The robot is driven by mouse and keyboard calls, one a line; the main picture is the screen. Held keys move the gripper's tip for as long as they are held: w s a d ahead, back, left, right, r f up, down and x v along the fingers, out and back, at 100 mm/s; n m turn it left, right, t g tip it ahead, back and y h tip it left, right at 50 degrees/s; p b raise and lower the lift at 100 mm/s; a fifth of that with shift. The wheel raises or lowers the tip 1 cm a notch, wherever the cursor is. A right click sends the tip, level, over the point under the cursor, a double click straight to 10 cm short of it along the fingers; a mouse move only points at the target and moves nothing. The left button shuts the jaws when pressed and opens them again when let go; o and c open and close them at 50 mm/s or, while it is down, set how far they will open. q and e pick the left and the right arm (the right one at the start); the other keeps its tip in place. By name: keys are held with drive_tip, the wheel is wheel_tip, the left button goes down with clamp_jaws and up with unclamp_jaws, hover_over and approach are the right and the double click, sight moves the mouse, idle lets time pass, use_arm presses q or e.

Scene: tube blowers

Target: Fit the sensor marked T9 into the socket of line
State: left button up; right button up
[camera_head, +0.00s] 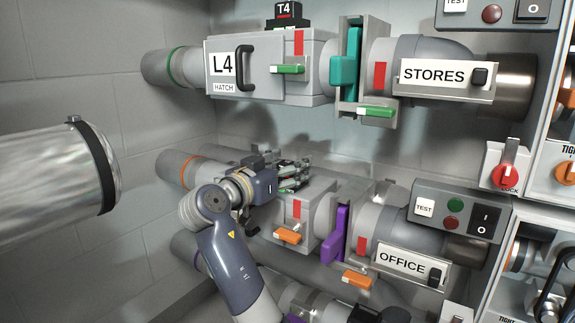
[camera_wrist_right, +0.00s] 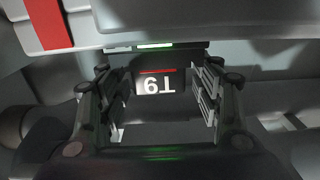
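My right gripper (camera_head: 292,177) is over the top of the lower line's grey box (camera_head: 312,205) in the head view. In the right wrist view the dark sensor marked T9 (camera_wrist_right: 157,80) lies between the fingers of the gripper (camera_wrist_right: 158,95), its white label upside down with a red stripe. The sensor's underside and any socket beneath are hidden. In the head view the gripper hides the sensor. My left gripper is not in view.
The upper line has an L4 hatch (camera_head: 222,67), a T4 sensor (camera_head: 286,16) on top and a STORES plate (camera_head: 436,77). The lower line has a purple slide gate (camera_head: 337,236) and an OFFICE plate (camera_head: 403,262). A large silvery cylinder (camera_head: 50,178) juts in from the left.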

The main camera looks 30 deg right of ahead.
drive_tip(key=v, duration=1.2)
drive_tip(key=shift+f, duration=0.1)
idle(0.6)
